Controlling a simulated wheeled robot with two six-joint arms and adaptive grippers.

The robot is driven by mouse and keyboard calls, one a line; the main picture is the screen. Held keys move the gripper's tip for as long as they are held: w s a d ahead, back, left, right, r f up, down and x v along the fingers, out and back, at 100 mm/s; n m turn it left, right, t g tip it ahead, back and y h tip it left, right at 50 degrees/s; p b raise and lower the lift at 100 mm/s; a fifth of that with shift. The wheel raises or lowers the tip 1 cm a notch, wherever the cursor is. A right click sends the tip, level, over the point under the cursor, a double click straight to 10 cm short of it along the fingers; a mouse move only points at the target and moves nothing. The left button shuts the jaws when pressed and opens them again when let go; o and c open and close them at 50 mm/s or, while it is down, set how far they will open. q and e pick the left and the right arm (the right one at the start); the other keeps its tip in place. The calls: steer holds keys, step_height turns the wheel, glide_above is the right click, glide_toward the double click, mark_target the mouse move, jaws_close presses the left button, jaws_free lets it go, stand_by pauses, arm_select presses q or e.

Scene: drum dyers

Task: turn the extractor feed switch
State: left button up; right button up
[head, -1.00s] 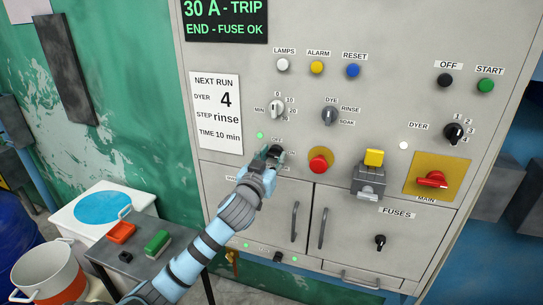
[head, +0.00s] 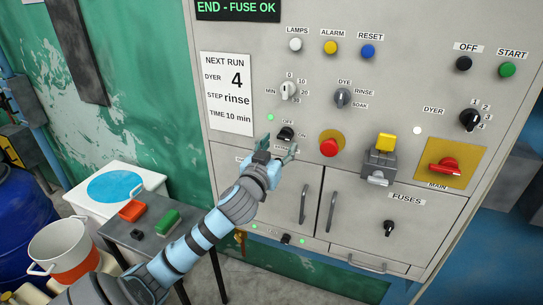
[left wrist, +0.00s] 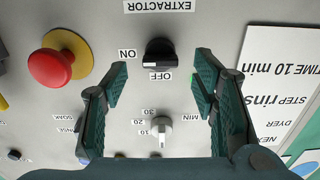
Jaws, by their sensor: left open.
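The extractor feed switch (head: 286,133) is a black knob on the grey panel, with OFF above it and ON to its right in the head view. My left gripper (head: 279,147) is open and empty, just below and in front of the knob. In the left wrist view its fingers (left wrist: 160,85) stand apart on either side, and the knob lies beyond the fingertips, apparently untouched. My right gripper is not in view.
A red mushroom button (head: 329,146) is just right of the switch. The MIN dial (head: 290,90) is above it, and a lit green lamp (head: 270,117) is at its upper left. Cabinet doors with handles (head: 303,204) are below. A small table (head: 165,245) stands at lower left.

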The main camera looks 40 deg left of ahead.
arm_select(q)
steer(key=v, duration=0.8)
steer(key=shift+s, duration=0.2)
